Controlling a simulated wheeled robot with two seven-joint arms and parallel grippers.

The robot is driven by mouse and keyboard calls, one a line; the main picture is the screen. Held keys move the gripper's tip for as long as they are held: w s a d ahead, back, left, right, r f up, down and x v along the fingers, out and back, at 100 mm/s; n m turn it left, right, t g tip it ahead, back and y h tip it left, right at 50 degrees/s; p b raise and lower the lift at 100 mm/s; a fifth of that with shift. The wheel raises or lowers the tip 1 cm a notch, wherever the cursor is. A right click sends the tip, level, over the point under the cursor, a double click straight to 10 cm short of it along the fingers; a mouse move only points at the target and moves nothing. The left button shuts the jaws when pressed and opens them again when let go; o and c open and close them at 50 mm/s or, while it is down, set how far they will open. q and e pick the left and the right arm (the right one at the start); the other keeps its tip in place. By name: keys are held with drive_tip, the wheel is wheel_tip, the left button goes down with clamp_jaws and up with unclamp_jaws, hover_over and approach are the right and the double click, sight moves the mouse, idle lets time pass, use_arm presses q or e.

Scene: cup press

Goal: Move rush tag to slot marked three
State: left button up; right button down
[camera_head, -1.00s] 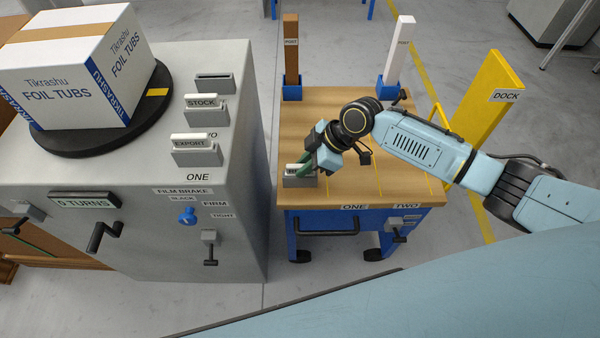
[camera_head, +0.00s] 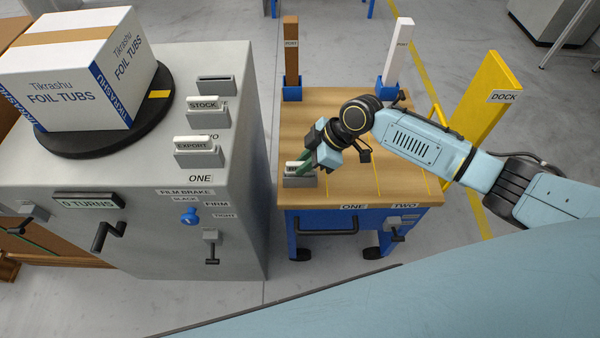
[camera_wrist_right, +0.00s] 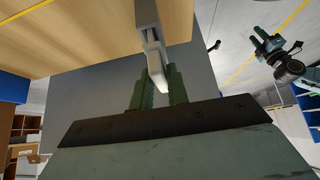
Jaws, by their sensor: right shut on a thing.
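A small white tag (camera_head: 291,168) stands in a grey holder (camera_head: 300,182) at the near left corner of the cart top; its lettering is too small to read. My right gripper (camera_head: 306,163) is shut on this tag from above. In the right wrist view the white tag (camera_wrist_right: 156,72) sits between the green fingers, with its far end at the grey holder (camera_wrist_right: 147,22). On the grey machine, the top slot (camera_head: 215,85) is empty; its number is hidden. The STOCK tag (camera_head: 203,104) and the EXPORT tag (camera_head: 194,144) fill the slots below.
A large FOIL TUBS box (camera_head: 75,75) sits on a black turntable (camera_head: 150,120) on the machine. A brown post (camera_head: 291,50) and a white post (camera_head: 400,50) stand at the cart's back. A yellow DOCK panel (camera_head: 485,110) is right. A floor gap separates machine and cart.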

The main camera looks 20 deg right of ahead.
drive_tip(key=shift+r+p, duration=2.3)
drive_tip(key=shift+r, duration=0.3)
